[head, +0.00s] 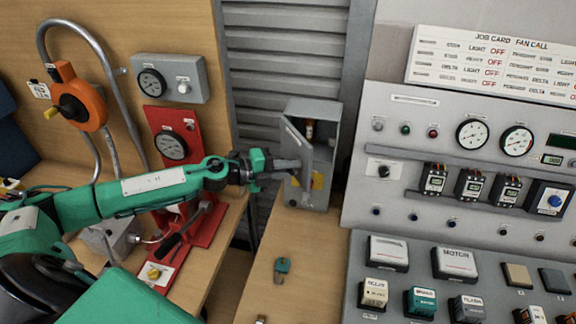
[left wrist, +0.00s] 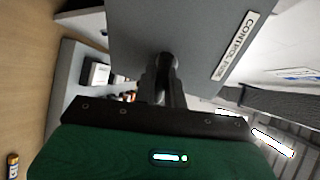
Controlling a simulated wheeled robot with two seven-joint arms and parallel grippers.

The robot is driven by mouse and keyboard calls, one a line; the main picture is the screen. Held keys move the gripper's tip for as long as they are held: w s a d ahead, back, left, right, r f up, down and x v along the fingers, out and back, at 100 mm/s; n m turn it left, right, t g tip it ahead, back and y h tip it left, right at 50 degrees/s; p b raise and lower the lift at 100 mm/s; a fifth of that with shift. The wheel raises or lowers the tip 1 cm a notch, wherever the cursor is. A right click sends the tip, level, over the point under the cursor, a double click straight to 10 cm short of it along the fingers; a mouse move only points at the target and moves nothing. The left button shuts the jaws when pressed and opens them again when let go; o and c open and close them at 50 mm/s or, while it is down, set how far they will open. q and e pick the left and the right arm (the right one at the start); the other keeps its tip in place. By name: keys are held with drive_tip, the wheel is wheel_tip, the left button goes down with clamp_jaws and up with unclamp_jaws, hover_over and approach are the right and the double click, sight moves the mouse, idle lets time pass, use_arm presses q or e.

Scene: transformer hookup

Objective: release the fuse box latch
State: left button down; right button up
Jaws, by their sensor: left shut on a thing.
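The grey fuse box (head: 322,119) stands at the back of the bench, left of the control panel. Its door (head: 294,143) stands partly open, with part of the inside showing. In the left wrist view, the grey door (left wrist: 200,35) fills the top and carries a label reading CONTROL FUSE. A dark latch handle (left wrist: 166,63) sticks out from it. My left gripper (head: 291,164) is at the door's front; in the left wrist view its fingers (left wrist: 163,82) are shut on the handle. The fingers partly hide the handle. My right gripper is not in view.
A small green-topped part (head: 282,268) lies on the wooden bench (head: 315,265) in front of the box. The control panel (head: 400,113) is to the right. A red gauge stand (head: 174,148) and an orange valve (head: 76,100) are left, near my left arm.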

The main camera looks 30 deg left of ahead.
use_arm(q)
drive_tip(key=shift+f, duration=0.1)
drive_tip(key=c, duration=1.8)
unclamp_jaws()
drive_tip(key=b+v, duration=0.4)
drive_tip(key=v, duration=0.9)
drive_tip(key=shift+s+a, duration=0.2)
drive_tip(key=shift+s, duration=0.15)
